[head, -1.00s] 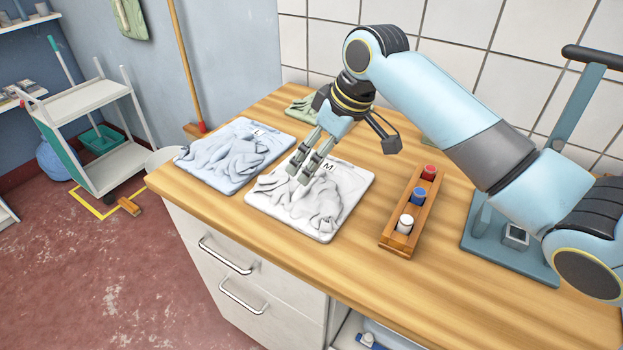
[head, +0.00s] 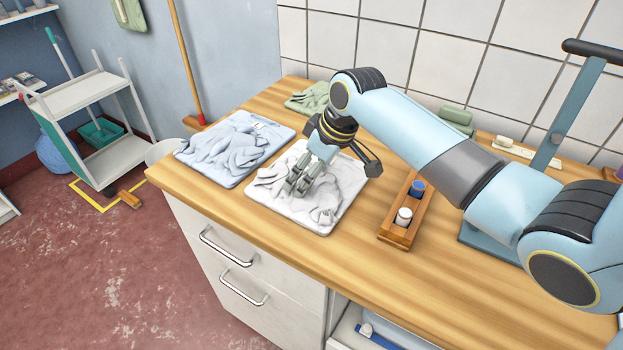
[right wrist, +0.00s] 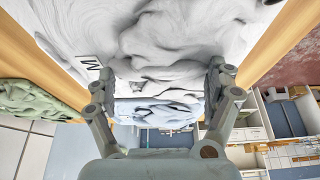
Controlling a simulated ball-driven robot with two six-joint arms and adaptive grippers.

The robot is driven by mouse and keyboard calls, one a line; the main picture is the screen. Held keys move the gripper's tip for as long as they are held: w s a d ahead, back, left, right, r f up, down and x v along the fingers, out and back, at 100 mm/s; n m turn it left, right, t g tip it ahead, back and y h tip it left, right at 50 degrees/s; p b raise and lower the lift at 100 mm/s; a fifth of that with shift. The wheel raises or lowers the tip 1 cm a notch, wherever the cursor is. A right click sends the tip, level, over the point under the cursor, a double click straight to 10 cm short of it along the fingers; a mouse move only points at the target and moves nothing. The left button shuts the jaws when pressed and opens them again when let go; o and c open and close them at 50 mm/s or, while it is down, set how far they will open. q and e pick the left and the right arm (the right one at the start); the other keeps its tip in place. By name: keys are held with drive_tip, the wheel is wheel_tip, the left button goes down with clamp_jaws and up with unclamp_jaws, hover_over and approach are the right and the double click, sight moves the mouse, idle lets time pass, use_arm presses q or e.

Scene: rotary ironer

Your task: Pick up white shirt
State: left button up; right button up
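The white shirt (head: 318,212) lies crumpled on its board on the wooden counter, right of a pale blue shirt (head: 222,150). It fills the upper part of the right wrist view (right wrist: 175,35), where a tag with an M shows at its left. My right gripper (head: 297,187) is down at the white shirt's folds, pointing downward. In the right wrist view its two fingers (right wrist: 163,82) stand wide apart with a bulge of white cloth in front of and between them. Whether the fingertips touch the cloth I cannot tell. My left gripper is in no view.
A wooden rack (head: 391,238) with small bottles stands right of the white shirt. A green cloth (head: 308,98) lies at the back. A blue press-like stand (head: 572,120) is at the right. The counter's front strip is clear.

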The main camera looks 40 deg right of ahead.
drive_tip(key=c, duration=0.6)
drive_tip(key=shift+r, duration=0.1)
